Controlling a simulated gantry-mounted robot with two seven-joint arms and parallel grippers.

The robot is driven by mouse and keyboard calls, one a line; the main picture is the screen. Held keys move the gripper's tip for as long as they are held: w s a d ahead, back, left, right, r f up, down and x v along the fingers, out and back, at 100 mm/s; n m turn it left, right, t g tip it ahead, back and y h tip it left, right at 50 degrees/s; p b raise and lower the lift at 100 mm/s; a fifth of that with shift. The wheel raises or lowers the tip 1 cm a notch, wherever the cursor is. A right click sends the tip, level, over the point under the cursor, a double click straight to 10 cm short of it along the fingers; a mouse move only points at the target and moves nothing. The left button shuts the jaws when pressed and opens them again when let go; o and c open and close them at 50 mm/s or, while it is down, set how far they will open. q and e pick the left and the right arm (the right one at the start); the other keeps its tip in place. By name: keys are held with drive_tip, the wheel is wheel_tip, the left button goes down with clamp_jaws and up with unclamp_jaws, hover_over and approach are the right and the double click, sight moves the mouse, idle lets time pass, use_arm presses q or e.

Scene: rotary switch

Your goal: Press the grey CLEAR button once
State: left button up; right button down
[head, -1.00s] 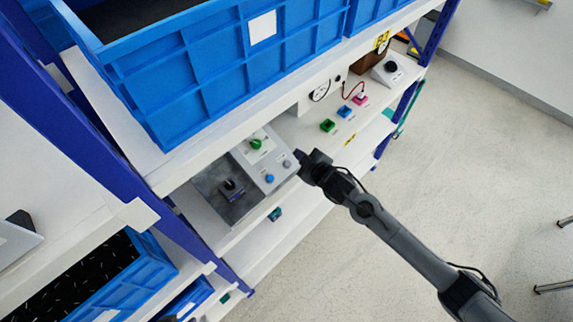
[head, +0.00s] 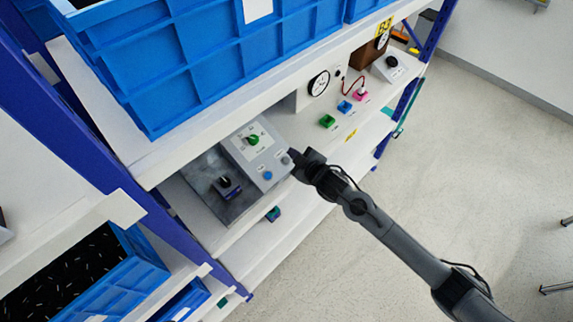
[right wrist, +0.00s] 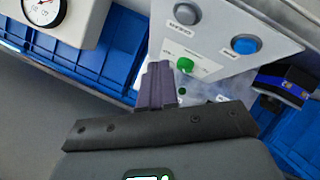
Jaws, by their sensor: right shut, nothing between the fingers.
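The grey CLEAR button (head: 286,160) is a small round cap on the lower right of a grey control box (head: 236,153). It also shows in the right wrist view (right wrist: 187,14) at the top. A blue button (head: 267,175) and a green rotary knob (head: 253,140) share the box; both show in the right wrist view too. My right gripper (head: 294,155) is right beside the grey button in the head view. Its fingers (right wrist: 157,80) are shut and empty. In the right wrist view the fingertips appear below and left of the button; contact cannot be told. My left gripper is out of view.
The box stands on a white shelf with a dark metal plate and a black clamp-like part (head: 227,187) to its left. A large blue crate (head: 200,60) sits above.

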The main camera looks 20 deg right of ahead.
sight(286, 161)
drive_tip(key=f, duration=0.1)
drive_tip(key=f+b, duration=0.1)
drive_tip(key=w+f+b, duration=0.1)
drive_tip(key=shift+a+f, duration=0.15)
drive_tip(key=shift+a, duration=0.15)
use_arm(q)
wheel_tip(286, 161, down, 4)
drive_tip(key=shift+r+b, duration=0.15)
drive_tip(key=shift+b, duration=0.2)
use_arm(e)
drive_tip(key=shift+w+f, duration=0.2)
drive_tip(key=shift+f, duration=0.1)
drive_tip(key=shift+a+f, duration=0.1)
idle(1.1)
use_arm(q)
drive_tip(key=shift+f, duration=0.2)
use_arm(e)
drive_tip(key=shift+w+f, duration=0.15)
drive_tip(key=shift+f, duration=0.15)
